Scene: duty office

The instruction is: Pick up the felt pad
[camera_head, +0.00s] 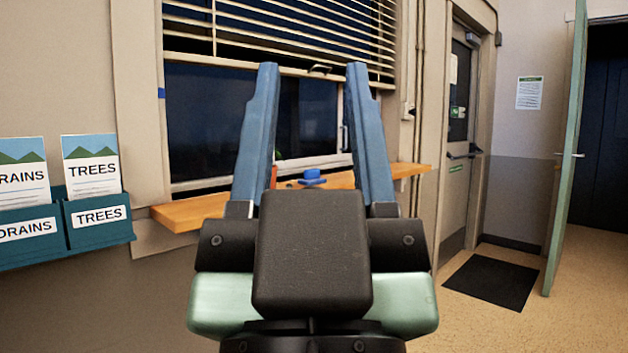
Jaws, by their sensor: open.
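My gripper (312,68) is in the middle of the view, its two blue fingers pointing up and spread wide apart. Nothing is held between them. Beyond the fingers, a small blue object (312,175) sits on the wooden window ledge (190,213). It appears between the fingers in the picture, but beyond them. I cannot tell whether it is the felt pad. No other thing is clearly a felt pad. My gripper's body hides part of the ledge.
A small red object (273,177) stands on the ledge beside the left finger, mostly hidden. A window with blinds (290,30) rises behind. Teal leaflet racks (98,222) hang at left. A dark mat (492,280) lies before a closed door (460,130); a green door (565,150) stands open.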

